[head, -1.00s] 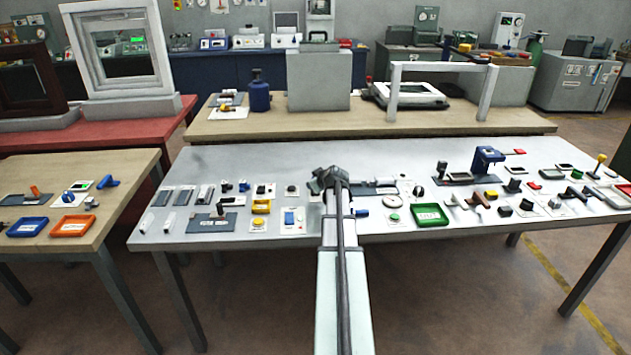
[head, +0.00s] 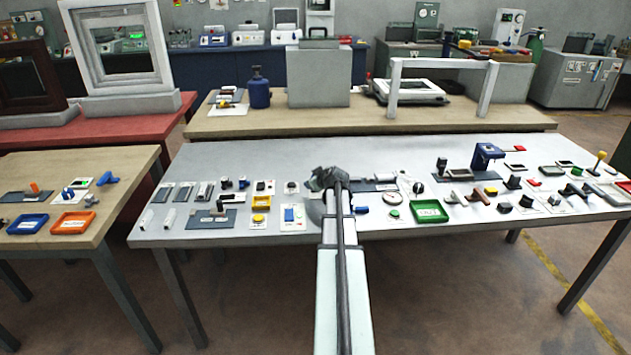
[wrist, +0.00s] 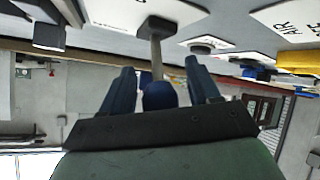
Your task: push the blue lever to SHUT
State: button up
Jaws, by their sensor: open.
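In the wrist view a lever with a dark blue rounded knob (wrist: 159,95) stands out on a thin grey shaft from a dark base on a white plate (wrist: 112,12). My gripper (wrist: 160,68) is open, with one blue finger on each side of the shaft and knob. Gaps show on both sides, so neither finger appears to touch it. In the head view my gripper (head: 328,179) is over the middle of the grey table, and my arm hides what lies under it. A small blue part (head: 361,210) shows just right of my arm; I cannot tell if it is this lever.
The grey table (head: 270,155) holds several switches, knobs and plates on both sides of my arm. A green tray (head: 430,211) lies to the right. In the wrist view a plate lettered "AIR" (wrist: 290,20) and a yellow block (wrist: 298,62) are at the right.

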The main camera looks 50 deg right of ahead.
jog(key=v, duration=1.4)
jog(key=shift+w+f, duration=0.1)
jog(key=shift+w, duration=0.05)
